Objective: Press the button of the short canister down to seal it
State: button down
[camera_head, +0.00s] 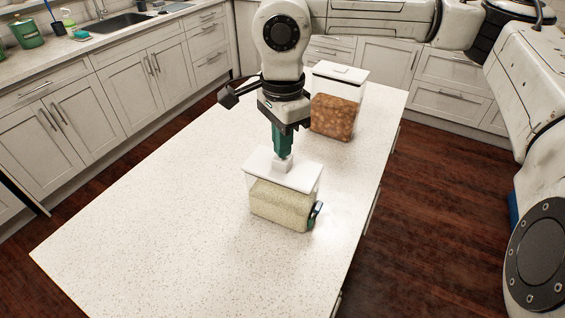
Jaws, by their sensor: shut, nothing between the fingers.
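The short canister (283,203) stands upright on the white speckled island top. It has clear walls, a pale grainy filling and a white lid (300,178). My gripper (283,158) points straight down over the lid, with its green fingers shut and nothing between them. The fingertips are at a raised white block, the button (283,165), in the middle of the lid. They appear to touch it, but I cannot tell for sure from this angle. The fingers partly hide the button's top.
A taller canister (333,116) with brown contents and a white lid stands behind and to the right. A small dark object (315,215) is at the short canister's right side. The island top (150,220) is clear to the left and front.

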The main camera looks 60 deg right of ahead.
jog(key=shift+f+b, duration=1.5)
jog(key=shift+f, duration=0.05)
jog(key=shift+r, duration=0.1)
jog(key=shift+r+p, duration=1.75)
jog(key=shift+r, duration=1.95)
